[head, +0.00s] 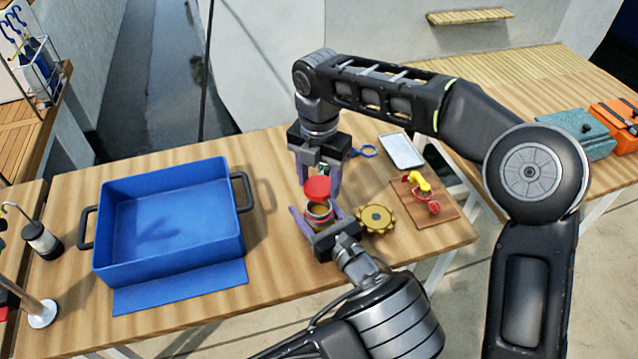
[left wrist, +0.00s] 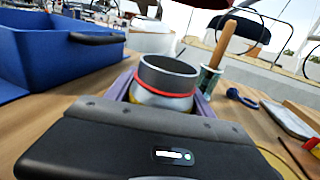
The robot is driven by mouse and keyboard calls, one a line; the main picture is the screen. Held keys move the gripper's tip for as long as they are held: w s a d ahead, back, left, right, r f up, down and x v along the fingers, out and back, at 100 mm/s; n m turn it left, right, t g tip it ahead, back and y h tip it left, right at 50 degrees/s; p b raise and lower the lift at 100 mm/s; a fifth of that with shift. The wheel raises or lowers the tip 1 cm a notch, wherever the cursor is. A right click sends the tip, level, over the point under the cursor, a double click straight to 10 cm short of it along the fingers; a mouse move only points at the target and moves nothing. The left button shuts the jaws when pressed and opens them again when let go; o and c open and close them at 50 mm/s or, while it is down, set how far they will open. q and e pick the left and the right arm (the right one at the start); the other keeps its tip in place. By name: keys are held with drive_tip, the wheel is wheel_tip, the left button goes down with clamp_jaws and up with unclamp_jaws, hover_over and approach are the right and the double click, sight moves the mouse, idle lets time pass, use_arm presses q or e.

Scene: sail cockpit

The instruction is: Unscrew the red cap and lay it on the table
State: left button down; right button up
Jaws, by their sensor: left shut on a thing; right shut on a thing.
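The red cap (head: 317,188) is in my right gripper (head: 318,183), which is shut on it from above. The cap is apart from the jar (head: 319,211) and just above its mouth. My left gripper (head: 318,222) is shut around the jar, which stands upright on the table. In the left wrist view the jar (left wrist: 168,75) sits between the purple fingers, with a dark open-looking rim and a red ring below it. The wooden table (head: 270,265) is under both grippers.
A large blue tray (head: 170,270) stands on the left. A yellow toothed disc (head: 376,219) lies right of the jar. A board (head: 440,207) with yellow and red parts, a pale tray (head: 401,150) and a blue ring (head: 365,151) lie farther right. Table is bare between blue tray and jar.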

use_arm(q)
drive_tip(key=shift+c, duration=1.4)
unclamp_jaws()
drive_tip(key=b+v, duration=0.2)
drive_tip(key=v, duration=1)
drive_tip(key=shift+f, duration=0.1)
use_arm(e)
wheel_tip(320, 180, down, 2)
drive_tip(key=shift+f, duration=0.25)
